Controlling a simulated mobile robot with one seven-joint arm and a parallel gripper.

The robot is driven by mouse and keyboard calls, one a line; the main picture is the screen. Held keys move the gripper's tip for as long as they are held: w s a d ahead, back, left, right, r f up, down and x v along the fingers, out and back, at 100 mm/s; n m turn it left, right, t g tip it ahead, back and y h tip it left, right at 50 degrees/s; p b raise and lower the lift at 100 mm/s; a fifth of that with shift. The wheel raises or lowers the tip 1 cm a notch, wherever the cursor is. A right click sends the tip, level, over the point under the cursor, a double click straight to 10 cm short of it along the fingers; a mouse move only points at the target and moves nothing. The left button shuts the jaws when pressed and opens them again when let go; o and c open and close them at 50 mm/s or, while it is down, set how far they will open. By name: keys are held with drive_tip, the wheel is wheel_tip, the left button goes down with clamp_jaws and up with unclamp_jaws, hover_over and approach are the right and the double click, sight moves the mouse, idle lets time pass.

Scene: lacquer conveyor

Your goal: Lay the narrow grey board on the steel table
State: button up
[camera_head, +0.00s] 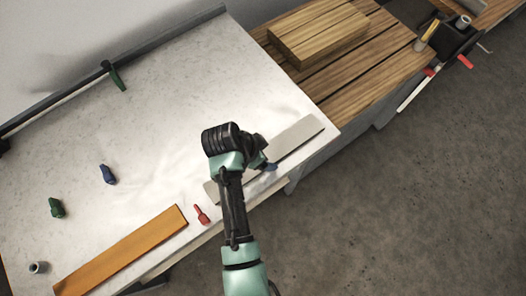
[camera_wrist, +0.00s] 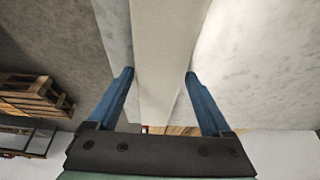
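The narrow grey board (camera_head: 296,138) lies along the front right edge of the pale steel table (camera_head: 130,140), in the head view. It looks flat on or very close to the table top; I cannot tell if there is a gap under it. In the wrist view the board (camera_wrist: 170,40) runs lengthwise between the two blue fingers of my gripper (camera_wrist: 160,74). A fingertip is at each long edge, touching or almost touching. My gripper (camera_head: 268,166) is over the middle of the board in the head view, and my arm hides part of it. Whether the fingers press on it is unclear.
An orange-brown board (camera_head: 125,250) lies left along the front edge. A red clamp (camera_head: 201,214), a blue clamp (camera_head: 108,174), green clamps (camera_head: 57,207) (camera_head: 115,76) and a small grey cup (camera_head: 38,267) are also on the table. Wooden planks (camera_head: 375,70) adjoin it at right.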

drive_tip(key=shift+o, duration=0.9)
drive_tip(key=shift+r, duration=0.15)
drive_tip(key=v, duration=1.2)
drive_tip(key=w+r+n+t+y, duration=0.25)
drive_tip(key=w+r+t, duration=0.45)
drive_tip(key=w+r, duration=0.7)
wheel_tip(320, 180, up, 19)
drive_tip(key=w+n+t, duration=0.1)
drive_tip(key=n+t, duration=0.2)
drive_tip(key=t, duration=0.3)
drive_tip(key=s+d+r+n+t, duration=0.1)
drive_tip(key=s+r+t, duration=0.3)
drive_tip(key=r, duration=0.5)
drive_tip(key=s+d+r+n+t+y, duration=0.1)
drive_tip(key=s+r+n+t, duration=0.1)
drive_tip(key=s+r, duration=0.3)
drive_tip(key=s+d+r+n+t, duration=0.1)
drive_tip(key=s+r+t, duration=0.4)
drive_tip(key=r, duration=0.8)
drive_tip(key=shift+d+r+n+t, duration=0.3)
drive_tip(key=shift+d+r+n, duration=0.1)
drive_tip(key=shift+n, duration=0.25)
